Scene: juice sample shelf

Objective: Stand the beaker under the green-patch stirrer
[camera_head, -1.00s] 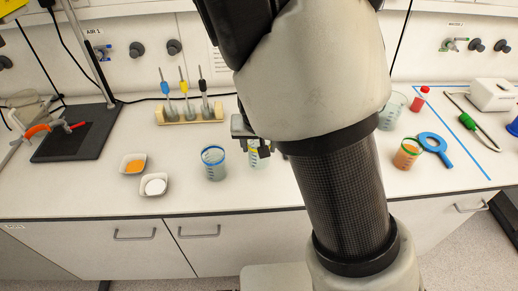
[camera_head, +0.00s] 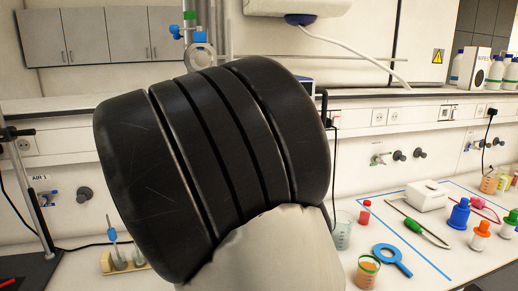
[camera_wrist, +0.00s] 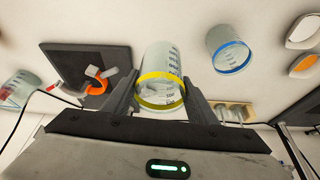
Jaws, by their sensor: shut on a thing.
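My gripper (camera_wrist: 160,98) is shut on a clear beaker with a yellow band (camera_wrist: 160,62), seen in the wrist view between the two dark fingers. The gripper and this beaker are hidden behind my arm in the head view. No stirrer with a green patch can be told for certain in these frames. A small green part (camera_head: 190,14) shows at the top of the head view on upright glassware at the back, partly hidden by my arm.
The wrist view shows a blue-rimmed beaker (camera_wrist: 231,56), a dark stand base (camera_wrist: 60,50), another beaker (camera_wrist: 14,95) and white dishes (camera_wrist: 305,30).

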